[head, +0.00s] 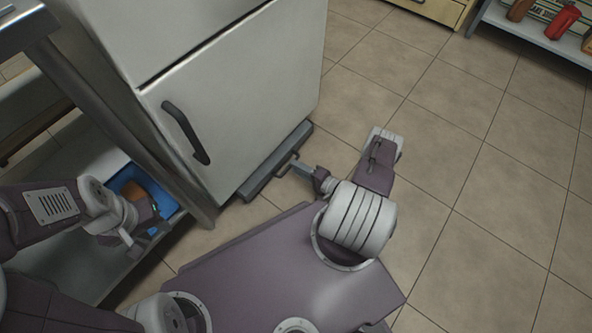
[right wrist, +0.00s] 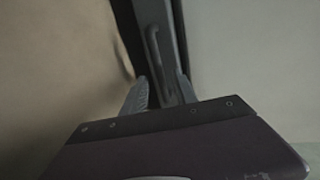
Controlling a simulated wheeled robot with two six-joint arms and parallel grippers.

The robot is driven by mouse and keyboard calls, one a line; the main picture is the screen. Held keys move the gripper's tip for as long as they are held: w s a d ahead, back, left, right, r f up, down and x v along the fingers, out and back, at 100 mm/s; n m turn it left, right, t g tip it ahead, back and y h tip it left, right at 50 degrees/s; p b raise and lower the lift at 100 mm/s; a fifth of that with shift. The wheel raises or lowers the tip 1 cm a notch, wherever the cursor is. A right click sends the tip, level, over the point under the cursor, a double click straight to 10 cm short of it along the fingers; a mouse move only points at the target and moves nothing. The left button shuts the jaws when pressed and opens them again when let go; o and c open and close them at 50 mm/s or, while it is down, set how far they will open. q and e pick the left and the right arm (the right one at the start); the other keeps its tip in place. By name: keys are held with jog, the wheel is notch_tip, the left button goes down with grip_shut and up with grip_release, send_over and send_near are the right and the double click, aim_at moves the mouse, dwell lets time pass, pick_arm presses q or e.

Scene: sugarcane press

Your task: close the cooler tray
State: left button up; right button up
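The white cooler (head: 240,85) stands on the tiled floor with its door shut. A low grey tray (head: 262,178) sticks out from under its front edge, close to the floor. The tray has a raised handle on its outer side, and the handle also shows in the right wrist view (right wrist: 154,48). My right gripper (head: 303,169) is low beside the tray's outer side, at the handle. In the right wrist view its fingers (right wrist: 163,92) are apart, with the grey tray front between and beyond them; contact is unclear. My left gripper (head: 143,238) is at the far left, its fingers hard to make out.
A metal table (head: 85,95) with a lower shelf stands left of the cooler. A blue bin (head: 135,182) with something orange in it sits on that shelf near my left gripper. A shelf with bottles (head: 563,22) is at the top right. The tiled floor at right is clear.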

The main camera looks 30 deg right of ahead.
jog(key=shift+w+a, duration=0.15)
jog(key=shift+w, duration=0.3)
grip_shut()
dwell(1.1)
